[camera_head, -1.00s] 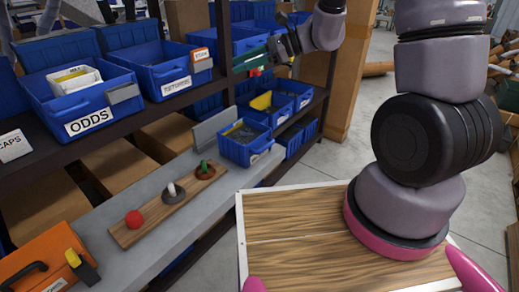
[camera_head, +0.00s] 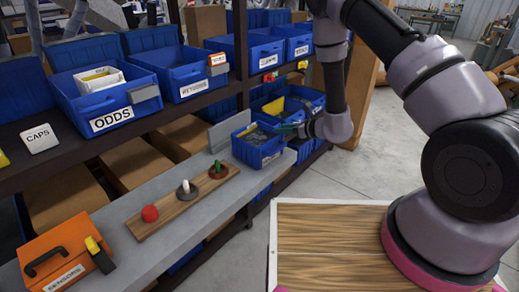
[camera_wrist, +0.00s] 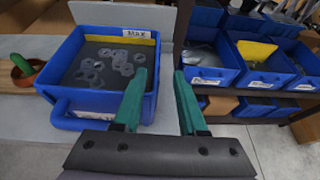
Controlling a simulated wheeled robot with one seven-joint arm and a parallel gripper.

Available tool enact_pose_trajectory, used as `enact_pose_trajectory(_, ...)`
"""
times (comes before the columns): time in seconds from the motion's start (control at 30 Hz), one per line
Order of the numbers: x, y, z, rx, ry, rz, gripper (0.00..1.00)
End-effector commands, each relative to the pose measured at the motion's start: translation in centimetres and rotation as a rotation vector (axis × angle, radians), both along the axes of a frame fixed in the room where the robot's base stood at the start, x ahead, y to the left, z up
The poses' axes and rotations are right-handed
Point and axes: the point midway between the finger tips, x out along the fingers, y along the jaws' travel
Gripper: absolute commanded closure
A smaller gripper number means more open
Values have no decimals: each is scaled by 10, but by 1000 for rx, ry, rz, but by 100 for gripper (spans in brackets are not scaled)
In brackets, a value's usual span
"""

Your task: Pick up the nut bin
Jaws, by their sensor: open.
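A blue bin (camera_head: 258,150) stands at the right end of the grey bench. In the wrist view it fills the left half (camera_wrist: 100,108), holding several grey ring-like nuts or washers (camera_wrist: 104,69). My gripper (camera_head: 290,130) is at the bin's right side in the head view. In the wrist view my gripper (camera_wrist: 161,74) is open, with green fingers. The left finger overlaps the bin's inside; the right finger is outside its right wall. I cannot tell if either touches it.
Shelf bins (camera_wrist: 264,62) stand to the right, beyond a gap. The upper shelf, with an ODDS bin (camera_head: 108,102), overhangs the bench. An orange case (camera_head: 60,258) sits at the near left.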

Motion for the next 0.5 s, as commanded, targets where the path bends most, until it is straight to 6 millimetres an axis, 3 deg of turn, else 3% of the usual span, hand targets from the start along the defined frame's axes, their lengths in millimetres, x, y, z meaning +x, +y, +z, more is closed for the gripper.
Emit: enact_pose_trajectory(0.5, 31, 45, -21, 1, 0, 2, 59)
